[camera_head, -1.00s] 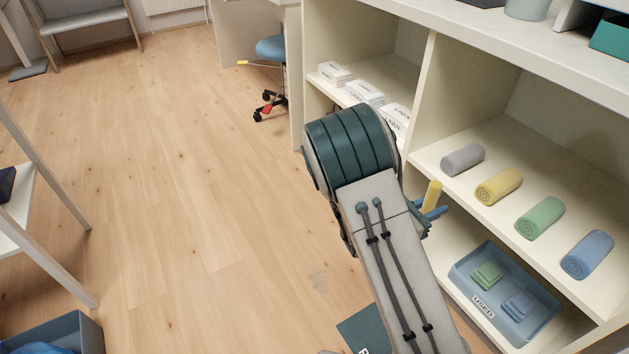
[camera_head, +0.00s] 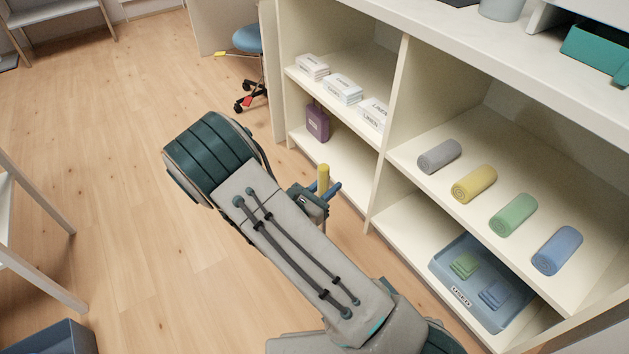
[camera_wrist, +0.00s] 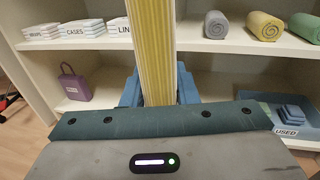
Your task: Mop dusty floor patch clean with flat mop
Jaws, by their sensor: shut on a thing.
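My gripper (camera_head: 325,194) is shut on an upright yellow handle (camera_head: 323,177), which I take to be the flat mop's. In the wrist view the ribbed yellow handle (camera_wrist: 151,50) stands between my blue fingers (camera_wrist: 156,90). The mop's head is not visible in either view. The dusty floor patch is not visible now; my arm covers part of the floor (camera_head: 115,240) in the head view.
A blue stool (camera_head: 247,39) stands behind.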

